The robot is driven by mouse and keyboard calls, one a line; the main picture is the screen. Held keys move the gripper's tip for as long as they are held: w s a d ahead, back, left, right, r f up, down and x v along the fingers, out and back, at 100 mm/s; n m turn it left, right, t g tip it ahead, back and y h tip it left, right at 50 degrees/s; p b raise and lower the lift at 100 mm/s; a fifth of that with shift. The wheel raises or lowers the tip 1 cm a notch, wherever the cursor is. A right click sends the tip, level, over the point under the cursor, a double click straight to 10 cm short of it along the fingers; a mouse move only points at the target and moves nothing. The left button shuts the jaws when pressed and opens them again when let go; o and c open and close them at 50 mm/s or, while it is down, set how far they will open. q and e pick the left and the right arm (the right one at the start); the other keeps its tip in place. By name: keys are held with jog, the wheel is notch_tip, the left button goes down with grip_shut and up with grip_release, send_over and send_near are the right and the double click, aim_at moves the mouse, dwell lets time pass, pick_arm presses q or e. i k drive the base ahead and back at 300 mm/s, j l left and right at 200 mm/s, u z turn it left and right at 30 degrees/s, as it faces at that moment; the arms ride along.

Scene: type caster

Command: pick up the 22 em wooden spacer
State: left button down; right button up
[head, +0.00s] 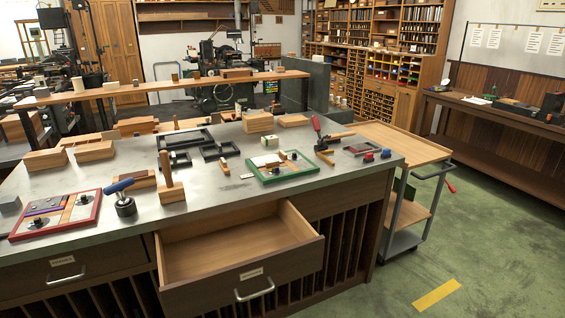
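Several wooden pieces lie on the grey-topped work table, and none has a readable size mark, so I cannot tell which is the 22 em wooden spacer. Light wooden blocks lie at the back left (46,160) and beside them (95,151). A stack of wooden blocks (258,122) stands near the back right, with a flat wooden piece (293,120) beside it. A wooden block with an upright handle (171,188) stands near the front. The open drawer (235,245) below the tabletop looks empty. Neither of my grippers is in view.
A red-framed tray (98,208) and a green-framed tray (253,176) lie on the table (215,187). The drawer juts out in front. A wooden-topped cart (415,150) stands at right, with open green floor beyond.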

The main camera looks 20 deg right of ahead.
aim_at(281, 154)
jog(key=i+l+z, duration=0.2)
jog(key=z, duration=0.2)
jog(key=i+l+z, duration=0.1)
jog(key=i+z, duration=0.25)
jog(key=i+l+z, duration=0.25)
jog(key=z, duration=0.15)
jog(key=i+l+z, duration=0.15)
jog(key=i+z, duration=0.15)
jog(key=z, duration=0.15)
jog(key=i+l+z, duration=0.1)
jog(key=i+z, duration=0.3)
jog(key=k, duration=0.1)
